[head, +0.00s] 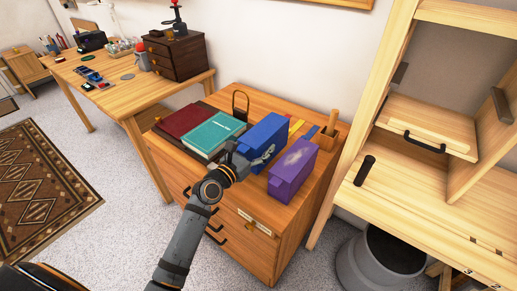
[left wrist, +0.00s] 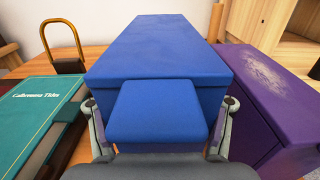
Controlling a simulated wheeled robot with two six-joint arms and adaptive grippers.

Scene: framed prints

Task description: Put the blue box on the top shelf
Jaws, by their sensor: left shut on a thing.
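The blue box (head: 265,134) stands on the wooden drawer cabinet (head: 259,216), between a teal book and a purple box. My left gripper (head: 258,157) is at its near end and shut on it. In the left wrist view the blue box (left wrist: 160,52) fills the middle, with a finger of my left gripper (left wrist: 156,125) on each side of its smaller front part. Shelving of light wood (head: 440,155) stands at the right; its topmost part is cut off by the frame. My right gripper is not in view.
The purple box (head: 292,172) stands close on the right of the blue box. The teal book (head: 213,134) and a dark red book (head: 185,120) lie on the left. A brass padlock-like loop (head: 240,104) stands behind. A grey bin (head: 385,262) is under the shelving.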

